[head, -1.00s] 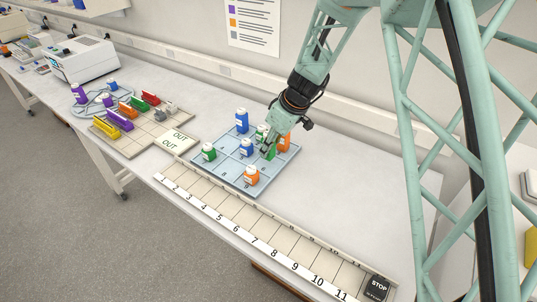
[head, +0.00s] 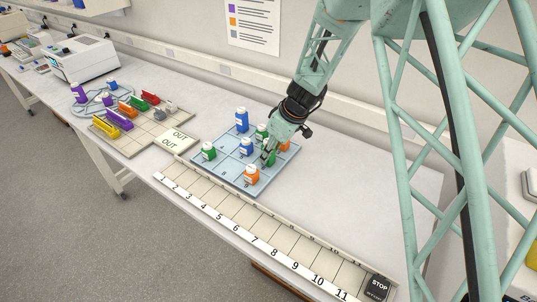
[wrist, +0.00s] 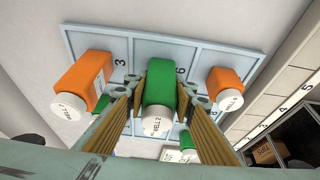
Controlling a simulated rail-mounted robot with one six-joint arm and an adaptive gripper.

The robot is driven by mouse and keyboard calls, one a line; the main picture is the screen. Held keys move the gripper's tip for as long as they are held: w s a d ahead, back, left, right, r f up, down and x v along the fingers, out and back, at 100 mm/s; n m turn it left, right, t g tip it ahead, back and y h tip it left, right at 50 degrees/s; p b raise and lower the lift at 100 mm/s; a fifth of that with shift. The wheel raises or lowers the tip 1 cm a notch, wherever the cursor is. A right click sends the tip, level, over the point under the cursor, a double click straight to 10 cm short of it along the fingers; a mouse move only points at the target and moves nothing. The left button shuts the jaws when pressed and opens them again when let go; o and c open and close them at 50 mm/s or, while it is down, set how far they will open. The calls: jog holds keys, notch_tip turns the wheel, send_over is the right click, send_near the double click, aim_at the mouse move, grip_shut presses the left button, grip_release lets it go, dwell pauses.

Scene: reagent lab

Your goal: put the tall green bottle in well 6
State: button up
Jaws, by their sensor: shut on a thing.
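The tall green bottle (wrist: 160,94) with a white cap is between the fingers of my gripper (wrist: 155,103) in the wrist view. My gripper is shut on it. In the head view the bottle (head: 272,158) is partly hidden by my gripper (head: 267,154), low over the right side of the blue well tray (head: 225,171). The bottle is at the cell marked 6 (wrist: 180,70). I cannot tell whether its base touches the tray.
An orange bottle (wrist: 82,80) and another orange bottle (wrist: 223,88) flank the held one. Blue bottles (head: 242,121) and green bottles (head: 208,152) stand on other cells. A numbered strip (head: 236,229) lies in front; the bench right of the tray is clear.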

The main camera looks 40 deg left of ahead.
jog(key=o, duration=0.8)
jog(key=shift+o, duration=0.2)
jog(key=shift+r, duration=0.1)
jog(key=shift+r+p, duration=0.15)
jog(key=shift+p, duration=0.2)
jog(key=v, duration=1.1)
jog(key=shift+d+r, duration=0.25)
jog(key=shift+r, duration=0.05)
